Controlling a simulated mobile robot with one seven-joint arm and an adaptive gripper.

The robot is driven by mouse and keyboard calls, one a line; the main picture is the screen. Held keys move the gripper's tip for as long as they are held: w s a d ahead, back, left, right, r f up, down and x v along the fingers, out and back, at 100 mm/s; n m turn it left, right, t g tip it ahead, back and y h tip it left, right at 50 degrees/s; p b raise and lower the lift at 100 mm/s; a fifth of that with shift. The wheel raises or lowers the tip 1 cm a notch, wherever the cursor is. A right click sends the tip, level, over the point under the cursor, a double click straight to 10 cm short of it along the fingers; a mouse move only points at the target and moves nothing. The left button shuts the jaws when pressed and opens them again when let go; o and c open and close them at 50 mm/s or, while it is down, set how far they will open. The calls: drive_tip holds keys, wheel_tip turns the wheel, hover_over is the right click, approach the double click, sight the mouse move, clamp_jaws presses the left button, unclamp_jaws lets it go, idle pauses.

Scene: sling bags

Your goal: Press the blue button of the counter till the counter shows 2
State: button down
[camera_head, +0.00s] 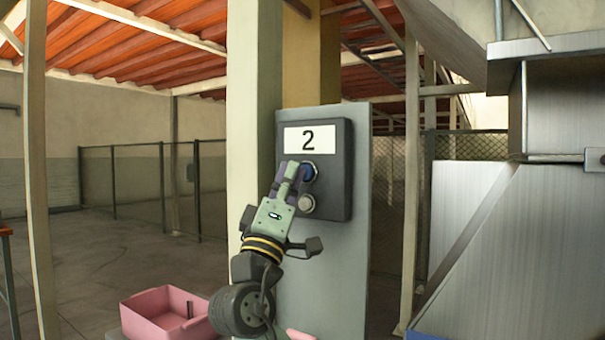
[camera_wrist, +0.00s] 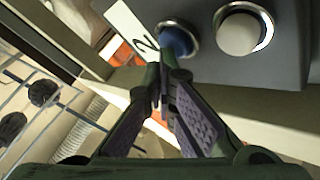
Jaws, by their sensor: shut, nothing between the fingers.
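The counter (camera_head: 343,185) is a dark box on a grey upright panel. Its white display (camera_head: 309,138) reads 2. The blue button (camera_head: 309,172) sits below the display, partly hidden behind my gripper (camera_head: 287,172). A white button (camera_head: 306,204) is below the blue one. In the wrist view, the blue button (camera_wrist: 178,40) is straight in front of my gripper's tips (camera_wrist: 167,62), and the white button (camera_wrist: 240,33) is to its right. My gripper is shut and empty, its tips at or very near the blue button; I cannot tell whether they touch.
A pink open box (camera_head: 165,312) stands low at the left of my arm, with a small dark item in it. A large metal machine (camera_head: 520,230) fills the right side. A pillar (camera_head: 254,110) rises behind the panel. The floor at the left is mostly clear.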

idle(0.4)
drive_tip(key=shift+s+a, duration=0.45)
drive_tip(key=shift+s, duration=0.25)
drive_tip(key=shift+s+a, duration=0.1)
drive_tip(key=s+a, duration=0.1)
drive_tip(key=s, duration=0.1)
drive_tip(key=s+a, duration=0.1)
drive_tip(key=s, duration=0.1)
drive_tip(key=shift+a+b, duration=0.3)
drive_tip(key=shift+a, duration=0.1)
